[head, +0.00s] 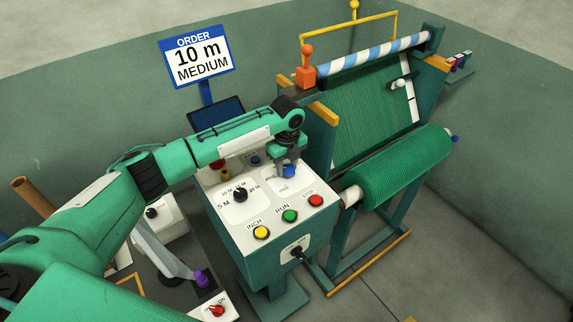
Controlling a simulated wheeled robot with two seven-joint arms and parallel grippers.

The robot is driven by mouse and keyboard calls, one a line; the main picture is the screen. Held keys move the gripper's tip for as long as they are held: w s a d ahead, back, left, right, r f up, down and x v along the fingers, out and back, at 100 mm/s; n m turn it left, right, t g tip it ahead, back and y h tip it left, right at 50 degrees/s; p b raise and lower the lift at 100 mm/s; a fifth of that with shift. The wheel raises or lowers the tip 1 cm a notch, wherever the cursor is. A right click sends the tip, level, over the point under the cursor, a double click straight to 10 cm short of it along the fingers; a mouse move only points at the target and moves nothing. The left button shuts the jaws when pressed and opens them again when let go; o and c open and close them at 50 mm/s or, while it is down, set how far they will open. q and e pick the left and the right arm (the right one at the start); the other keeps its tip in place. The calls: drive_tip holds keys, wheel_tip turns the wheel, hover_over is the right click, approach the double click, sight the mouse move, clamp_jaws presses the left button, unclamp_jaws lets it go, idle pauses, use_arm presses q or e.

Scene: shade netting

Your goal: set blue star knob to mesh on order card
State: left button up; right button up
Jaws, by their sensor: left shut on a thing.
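The order card (198,57) stands on a blue post at the back and reads "ORDER 10 m MEDIUM". The blue star knob (289,172) is on the white top of the control box, at its right rear. My left gripper (287,165) points down over the knob and is shut on it. The gripper and arm hide part of the knob and most of its scale, so its setting cannot be read. My right gripper is not in view.
The panel holds a black length knob (239,195), and yellow (261,233), green (290,216) and red (316,201) buttons along the front. A green netting roll (395,167) on its frame stands close at right. A dark screen (216,113) is behind the arm.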

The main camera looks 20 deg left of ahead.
use_arm(q)
drive_tip(key=m, duration=0.5)
drive_tip(key=shift+d+m, duration=0.1)
drive_tip(key=shift+m, duration=0.2)
drive_tip(key=shift+m+b, duration=0.35)
drive_tip(key=shift+m, duration=1.15)
drive_tip(key=o, duration=1)
